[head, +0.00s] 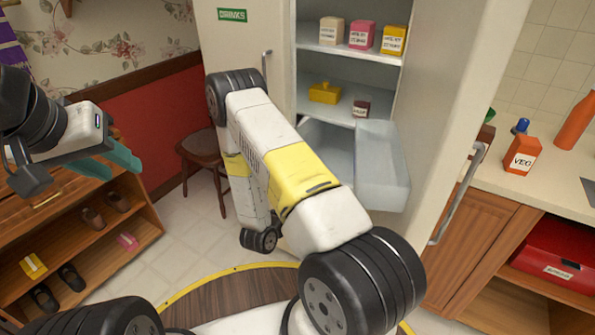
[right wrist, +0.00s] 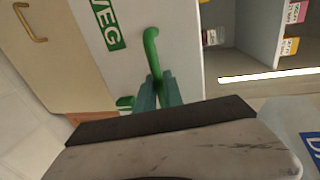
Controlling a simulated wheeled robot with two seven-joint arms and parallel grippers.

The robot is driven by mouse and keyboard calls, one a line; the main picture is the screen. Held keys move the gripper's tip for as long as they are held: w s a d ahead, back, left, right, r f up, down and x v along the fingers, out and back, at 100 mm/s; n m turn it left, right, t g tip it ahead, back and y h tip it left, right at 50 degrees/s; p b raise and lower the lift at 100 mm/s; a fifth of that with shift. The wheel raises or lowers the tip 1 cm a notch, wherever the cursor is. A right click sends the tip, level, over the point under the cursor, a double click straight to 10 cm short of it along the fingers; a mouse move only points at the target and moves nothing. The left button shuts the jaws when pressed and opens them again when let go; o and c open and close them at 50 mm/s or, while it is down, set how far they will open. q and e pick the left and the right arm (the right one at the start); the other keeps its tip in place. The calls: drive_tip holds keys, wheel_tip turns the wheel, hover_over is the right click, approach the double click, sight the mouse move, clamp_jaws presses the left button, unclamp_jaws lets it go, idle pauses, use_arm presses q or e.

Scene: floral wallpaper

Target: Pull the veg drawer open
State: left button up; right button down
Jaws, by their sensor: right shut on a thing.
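The veg drawer, a pale bin (head: 383,168), sticks out of the open fridge in the head view, with part of its inside showing. My right arm hides its front there. In the right wrist view the white drawer front (right wrist: 174,55) carries a green VEG label and a green handle (right wrist: 152,45). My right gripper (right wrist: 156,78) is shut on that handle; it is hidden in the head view. My left gripper (head: 122,170) is at the left, over the shoe rack, open and empty, away from the fridge.
Fridge shelves hold several boxes, a yellow butter dish (head: 325,93) and a jar (head: 361,106). A stool (head: 203,148) stands by the wall. A counter (head: 540,185) runs along the right.

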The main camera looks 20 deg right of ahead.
drive_tip(key=shift+s+a, duration=0.2)
drive_tip(key=shift+a, duration=0.1)
drive_tip(key=c, duration=1.5)
unclamp_jaws()
